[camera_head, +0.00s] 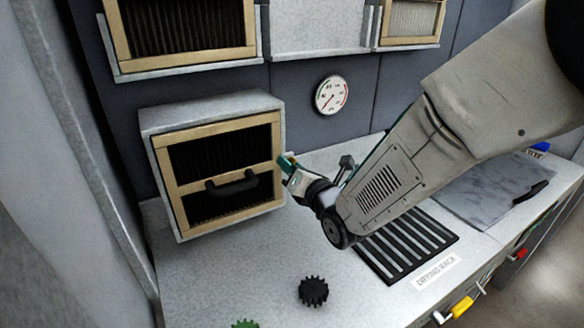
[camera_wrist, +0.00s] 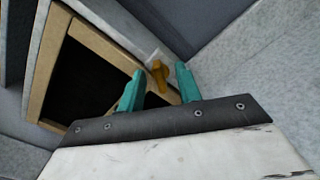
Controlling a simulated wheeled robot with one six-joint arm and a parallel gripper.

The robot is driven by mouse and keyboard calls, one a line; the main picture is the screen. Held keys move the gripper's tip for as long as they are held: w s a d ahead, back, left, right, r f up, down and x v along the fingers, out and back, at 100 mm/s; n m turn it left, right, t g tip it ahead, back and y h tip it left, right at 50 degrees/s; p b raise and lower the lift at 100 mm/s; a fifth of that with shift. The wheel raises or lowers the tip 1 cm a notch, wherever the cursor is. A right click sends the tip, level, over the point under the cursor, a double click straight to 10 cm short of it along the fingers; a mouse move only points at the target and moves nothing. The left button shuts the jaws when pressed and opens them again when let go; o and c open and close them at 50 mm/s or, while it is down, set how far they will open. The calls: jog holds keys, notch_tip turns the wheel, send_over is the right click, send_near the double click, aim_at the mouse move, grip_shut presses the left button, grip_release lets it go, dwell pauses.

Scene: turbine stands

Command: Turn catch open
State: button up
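The catch (camera_wrist: 160,72) is a small orange-yellow tab on a pale mount at the edge of a wood-framed filter. In the wrist view it lies just beyond and between the two teal fingertips of my gripper (camera_wrist: 158,80). The fingers are apart, with no visible contact on the catch. In the head view my gripper (camera_head: 286,164) is at the right side of the filter unit (camera_head: 212,108), and the catch is hidden there. The filter's tan frame (camera_head: 224,127) sits in the grey housing, with a black handle (camera_head: 231,185) across its front.
A black gear (camera_head: 313,291) and a green gear (camera_head: 245,324) lie on the grey bench near the front. A slotted drying rack (camera_head: 408,243) lies under my arm. A round gauge (camera_head: 332,95) is on the wall behind.

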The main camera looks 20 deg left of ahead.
jog(key=shift+o, duration=0.9)
jog(key=shift+v, duration=2.5)
